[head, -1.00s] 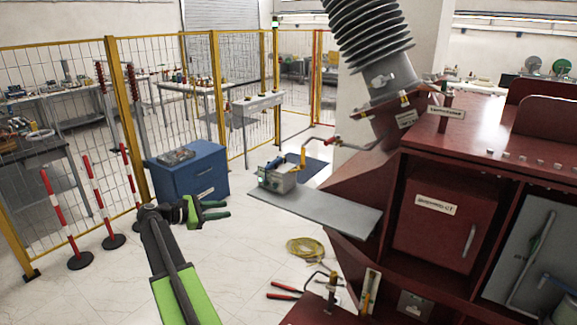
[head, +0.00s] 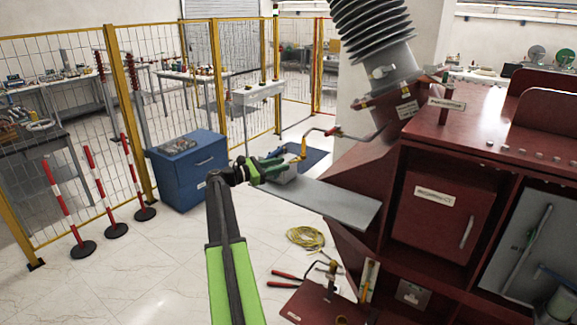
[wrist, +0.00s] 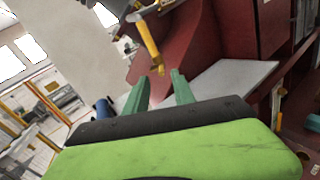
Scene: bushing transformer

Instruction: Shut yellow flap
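I see no contact with the flap.
The grey shelf (head: 340,203) juts left from the dark red cabinet (head: 440,210). A thin bent rod (head: 345,133) runs from the flap to the cabinet. A blue cabinet (head: 188,168) stands left, by the yellow-framed fence. A yellow cable coil (head: 305,238) lies on the floor.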

